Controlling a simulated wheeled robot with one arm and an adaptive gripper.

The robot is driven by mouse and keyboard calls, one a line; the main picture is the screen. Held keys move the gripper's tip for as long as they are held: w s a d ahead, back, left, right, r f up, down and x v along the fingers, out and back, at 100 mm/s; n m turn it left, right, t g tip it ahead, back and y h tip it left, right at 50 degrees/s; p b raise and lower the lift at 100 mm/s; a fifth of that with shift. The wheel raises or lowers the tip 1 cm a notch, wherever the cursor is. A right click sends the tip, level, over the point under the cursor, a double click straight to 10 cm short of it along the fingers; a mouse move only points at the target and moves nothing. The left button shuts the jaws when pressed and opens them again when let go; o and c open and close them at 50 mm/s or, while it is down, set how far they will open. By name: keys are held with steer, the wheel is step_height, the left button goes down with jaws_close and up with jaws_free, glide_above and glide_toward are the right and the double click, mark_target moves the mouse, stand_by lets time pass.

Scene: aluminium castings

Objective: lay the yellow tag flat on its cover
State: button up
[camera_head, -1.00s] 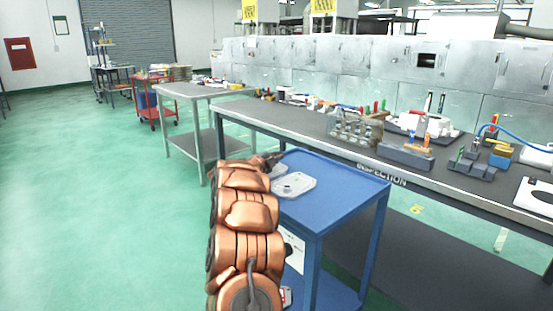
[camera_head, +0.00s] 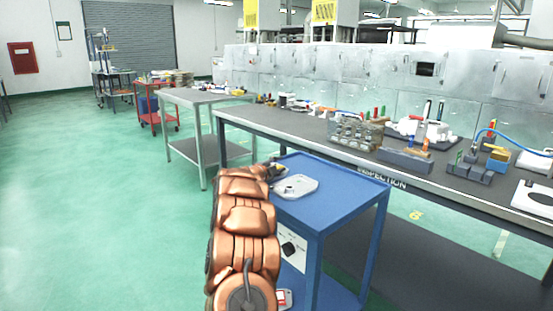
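A light grey, flat cover (camera_head: 298,186) lies on the top of the blue cart, near its far left corner. Its left side is partly hidden by my arm. I cannot make out a yellow tag on the cover or in my gripper. My gripper (camera_head: 274,172) is at the far end of my copper-coloured arm, at the left edge of the cart top, just left of the cover. It is small, dark and partly hidden by the arm, so its fingers and anything between them cannot be made out.
The blue cart (camera_head: 340,193) has a clear top apart from the cover. A long inspection bench (camera_head: 300,122) with racks, blocks and tools stands close behind it. A grey table (camera_head: 192,96) and a red trolley (camera_head: 150,117) are farther left. The green floor at left is clear.

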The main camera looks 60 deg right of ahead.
step_height(320, 180, down, 2)
steer(key=shift+s+d+f, duration=0.1)
steer(key=shift+s, duration=0.05)
steer(key=shift+a+f+y, duration=0.15)
steer(key=shift+a+y, duration=0.15)
steer(key=shift+a, duration=0.15)
steer(key=a, duration=0.3)
steer(key=a+r, duration=0.1)
steer(key=a, duration=0.2)
steer(key=a+r, duration=0.1)
steer(key=a, duration=0.2)
steer(key=shift+w+a+r, duration=0.15)
steer(key=shift+w+a, duration=0.15)
steer(key=shift+a, duration=0.1)
steer(key=shift+s+a+r, duration=0.15)
steer(key=shift+a+r, duration=0.25)
steer(key=shift+a, duration=0.3)
steer(key=shift+r, duration=0.15)
steer(key=shift+r+p, duration=0.25)
steer(key=shift+p, duration=0.1)
